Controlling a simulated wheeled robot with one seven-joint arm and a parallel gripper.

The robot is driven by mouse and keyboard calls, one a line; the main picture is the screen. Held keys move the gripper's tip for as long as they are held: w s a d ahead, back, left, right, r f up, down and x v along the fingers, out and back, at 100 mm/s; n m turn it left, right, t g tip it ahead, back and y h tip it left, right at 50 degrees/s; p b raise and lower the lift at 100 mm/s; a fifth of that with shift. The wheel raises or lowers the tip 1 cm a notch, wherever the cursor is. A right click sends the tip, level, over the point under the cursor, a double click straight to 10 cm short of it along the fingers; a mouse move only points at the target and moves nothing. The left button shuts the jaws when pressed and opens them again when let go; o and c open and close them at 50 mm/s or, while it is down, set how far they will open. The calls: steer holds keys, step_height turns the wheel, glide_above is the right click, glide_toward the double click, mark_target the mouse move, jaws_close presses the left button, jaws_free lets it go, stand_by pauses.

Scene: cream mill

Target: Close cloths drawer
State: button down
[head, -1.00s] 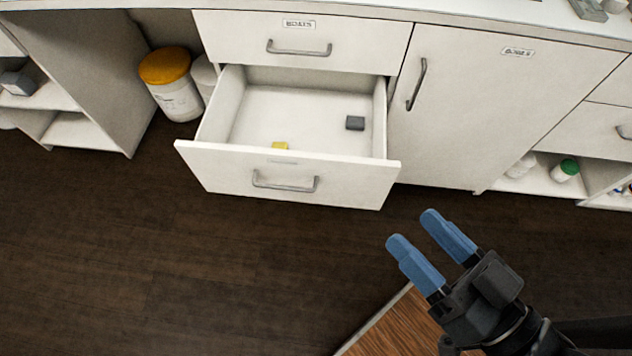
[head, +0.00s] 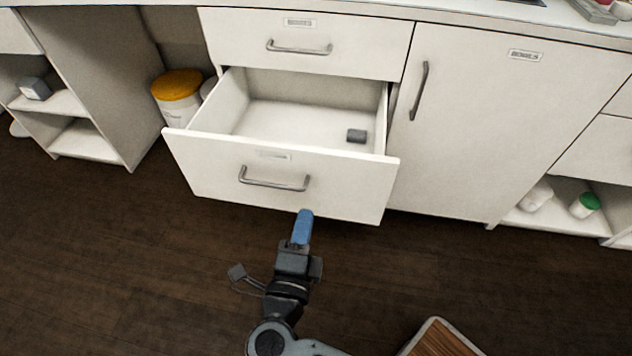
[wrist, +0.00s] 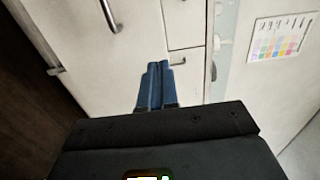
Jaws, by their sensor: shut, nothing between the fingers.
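The open drawer (head: 340,187) is the lower one in a white cabinet and is pulled well out. It has a grey bar handle (head: 274,184) and a small label too blurred to read. A small dark grey block (head: 357,136) lies inside on its floor. My gripper (head: 304,214) has blue fingers pressed together with nothing between them. The wrist view also shows the shut blue fingers (wrist: 160,72) before white fronts.
A shut drawer (head: 340,55) is above the open one. A shut cabinet door (head: 480,130) is at right. A yellow-lidded tub (head: 176,84) and open shelves stand left. A wooden-topped piece (head: 437,342) is at the bottom edge.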

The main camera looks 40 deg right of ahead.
mark_target(320, 157)
steer(key=x, duration=1.4)
steer(key=shift+f, duration=0.3)
steer(key=shift+w+d, duration=0.4)
steer(key=shift+d, duration=0.15)
steer(key=b+x, duration=0.5)
steer(key=x, duration=2.4)
steer(key=shift+d+f, duration=0.25)
steer(key=shift+d, duration=0.1)
steer(key=shift+d+r, duration=0.1)
steer(key=shift+d, duration=0.05)
